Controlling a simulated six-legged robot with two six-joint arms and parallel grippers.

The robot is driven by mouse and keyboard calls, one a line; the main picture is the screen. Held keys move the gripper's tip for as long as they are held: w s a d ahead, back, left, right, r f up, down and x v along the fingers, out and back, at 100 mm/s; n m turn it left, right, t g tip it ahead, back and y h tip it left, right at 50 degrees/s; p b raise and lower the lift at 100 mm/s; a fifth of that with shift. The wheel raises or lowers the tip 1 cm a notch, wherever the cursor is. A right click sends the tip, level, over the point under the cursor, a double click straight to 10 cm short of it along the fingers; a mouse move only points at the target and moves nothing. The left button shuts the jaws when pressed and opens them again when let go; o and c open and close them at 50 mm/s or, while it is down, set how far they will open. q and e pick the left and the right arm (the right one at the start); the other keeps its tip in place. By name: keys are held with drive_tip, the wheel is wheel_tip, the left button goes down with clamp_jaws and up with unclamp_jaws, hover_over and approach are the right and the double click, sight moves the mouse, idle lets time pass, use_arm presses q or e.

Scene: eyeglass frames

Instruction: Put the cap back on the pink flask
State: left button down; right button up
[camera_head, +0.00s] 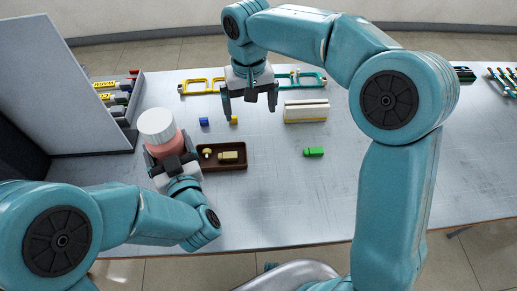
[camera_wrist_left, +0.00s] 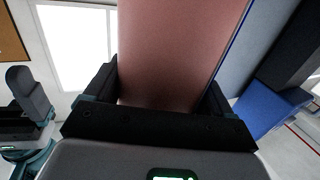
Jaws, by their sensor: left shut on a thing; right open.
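The pink flask (camera_head: 168,146) is upright at the left of the table in the head view. A silver-white ribbed cap (camera_head: 156,124) sits on its top; I cannot tell whether it is fastened. My left gripper (camera_head: 174,167) is shut around the flask's lower body. In the left wrist view the pink body (camera_wrist_left: 175,50) fills the space between the fingers, and its top is out of view. My right gripper (camera_head: 250,103) is open and empty, pointing down over the table, to the right of the flask and apart from it.
A brown tray (camera_head: 224,167) with small pale pieces lies right of the flask. Blue (camera_head: 204,121) and yellow (camera_head: 234,120) cubes, a green block (camera_head: 314,152) and a cream box (camera_head: 306,111) lie nearby. A grey panel (camera_head: 65,80) stands at the left. The right table is mostly clear.

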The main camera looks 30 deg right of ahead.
drive_tip(key=s+f+n, duration=0.2)
drive_tip(key=s+f, duration=0.3)
drive_tip(key=f, duration=0.6)
drive_tip(key=shift+a+f, duration=0.2)
drive_tip(key=shift+f, duration=0.05)
